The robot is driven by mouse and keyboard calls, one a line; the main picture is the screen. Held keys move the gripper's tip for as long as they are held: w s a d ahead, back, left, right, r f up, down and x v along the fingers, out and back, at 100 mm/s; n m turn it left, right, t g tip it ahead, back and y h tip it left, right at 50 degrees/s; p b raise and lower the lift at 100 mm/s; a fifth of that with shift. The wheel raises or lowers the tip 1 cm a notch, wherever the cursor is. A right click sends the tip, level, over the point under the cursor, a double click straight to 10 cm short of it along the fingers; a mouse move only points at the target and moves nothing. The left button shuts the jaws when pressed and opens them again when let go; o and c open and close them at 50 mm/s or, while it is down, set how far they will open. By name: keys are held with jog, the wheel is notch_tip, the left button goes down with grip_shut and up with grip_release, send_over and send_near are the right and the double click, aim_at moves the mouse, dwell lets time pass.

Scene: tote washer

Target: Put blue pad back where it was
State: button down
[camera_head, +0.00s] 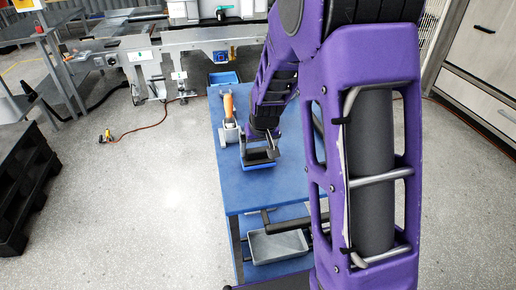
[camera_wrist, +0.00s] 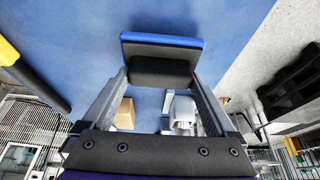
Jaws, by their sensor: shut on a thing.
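The blue pad (camera_head: 261,165) is at my gripper (camera_head: 260,150), over the blue table top near its left part. In the wrist view the pad (camera_wrist: 165,39) shows as a dark slab with a bright blue edge, with a black grip block (camera_wrist: 160,72) in front of it. My gripper (camera_wrist: 158,75) is shut on this block, one finger at each side. The pad is very near or on the table top; I cannot tell if it touches.
The blue table (camera_head: 250,192) has free top in front of the pad. An orange-handled tool (camera_head: 228,104) in a grey holder (camera_head: 230,132) stands close left. A grey tray (camera_head: 278,246) lies on the lower shelf. A tan block (camera_wrist: 125,113) shows in the wrist view.

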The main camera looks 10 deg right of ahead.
jog(key=shift+f, duration=0.15)
jog(key=shift+f+b, duration=0.5)
jog(key=shift+b, duration=0.05)
jog(key=shift+f, duration=0.15)
dwell(0.4)
grip_release()
dwell(0.4)
jog(key=p+v, duration=0.5)
jog(key=v, duration=0.4)
dwell(0.8)
dwell(0.4)
